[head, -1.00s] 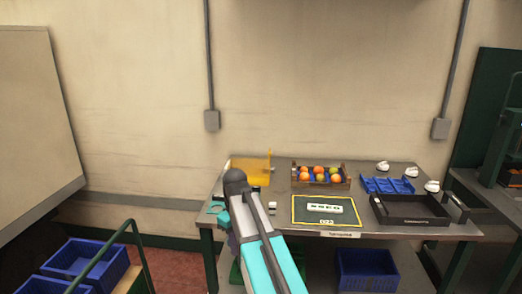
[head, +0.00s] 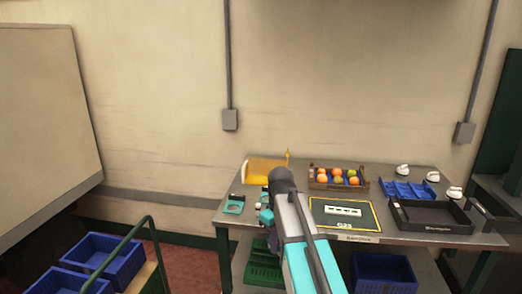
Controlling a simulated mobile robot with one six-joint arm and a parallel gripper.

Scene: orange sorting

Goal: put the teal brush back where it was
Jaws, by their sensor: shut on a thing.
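My arm rises from the bottom of the head view, and its dark joint covers part of the table's left end. A teal part beside that joint looks like my wrist. The fingers of my gripper are hidden behind the arm, so what they hold does not show. A small flat teal item (head: 234,205) lies at the left end of the grey table (head: 392,181). It is too small to tell whether it is the teal brush or a holder. No other teal brush can be made out.
A yellow bin (head: 264,170) stands at the back left. A wooden crate (head: 338,188) of fruit, a blue rack (head: 409,191), a dark tray (head: 432,227) and a dark mat (head: 344,229) with a yellow border fill the table. Several white items stand at the right.

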